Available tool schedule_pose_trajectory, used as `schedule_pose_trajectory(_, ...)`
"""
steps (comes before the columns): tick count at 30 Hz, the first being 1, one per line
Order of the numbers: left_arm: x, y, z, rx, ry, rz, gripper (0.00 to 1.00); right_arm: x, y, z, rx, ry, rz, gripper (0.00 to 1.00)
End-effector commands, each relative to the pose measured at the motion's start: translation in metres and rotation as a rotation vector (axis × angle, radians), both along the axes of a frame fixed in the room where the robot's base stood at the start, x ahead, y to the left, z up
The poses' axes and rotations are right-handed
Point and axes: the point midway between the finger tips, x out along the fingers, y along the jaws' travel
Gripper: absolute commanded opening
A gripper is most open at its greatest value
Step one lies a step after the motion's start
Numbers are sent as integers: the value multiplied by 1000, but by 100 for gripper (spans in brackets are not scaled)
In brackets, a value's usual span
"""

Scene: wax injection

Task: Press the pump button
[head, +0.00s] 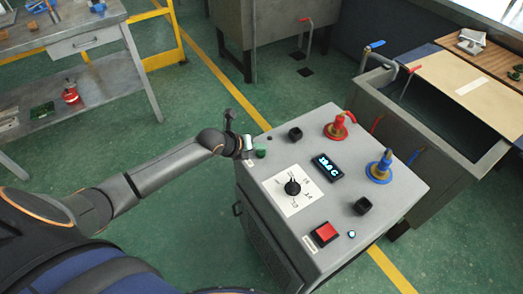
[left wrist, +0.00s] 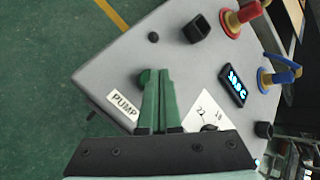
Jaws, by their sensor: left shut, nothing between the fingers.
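The grey wax injection machine (head: 330,235) stands in the middle of the head view. The pump button is a green round knob (left wrist: 145,77) beside the white PUMP label (left wrist: 124,105) in the left wrist view, partly hidden by my fingers. My left gripper (head: 256,148) is over the machine's upper left corner in the head view. Its two green fingers (left wrist: 158,80) are together and empty, with the tips at the button. I cannot tell whether they touch it. My right gripper is not in view.
A dial (head: 292,187), black square knobs (head: 295,133), a lit display (head: 327,167), red (head: 339,128) and blue (head: 379,168) valves and a red switch (head: 325,233) sit on the machine top. A workbench (head: 70,45) stands at upper left; green floor lies between.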

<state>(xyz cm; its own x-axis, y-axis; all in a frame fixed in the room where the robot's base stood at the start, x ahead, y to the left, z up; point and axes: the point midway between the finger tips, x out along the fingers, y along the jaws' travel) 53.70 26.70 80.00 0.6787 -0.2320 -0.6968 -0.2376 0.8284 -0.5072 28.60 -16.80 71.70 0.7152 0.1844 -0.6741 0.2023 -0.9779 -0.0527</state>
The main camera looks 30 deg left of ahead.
Motion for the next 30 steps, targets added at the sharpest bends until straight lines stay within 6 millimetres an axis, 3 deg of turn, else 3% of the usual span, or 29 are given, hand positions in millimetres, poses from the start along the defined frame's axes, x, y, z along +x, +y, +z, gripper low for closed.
schedule_pose_trajectory(30,0,0,-8,0,1,0,0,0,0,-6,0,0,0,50)
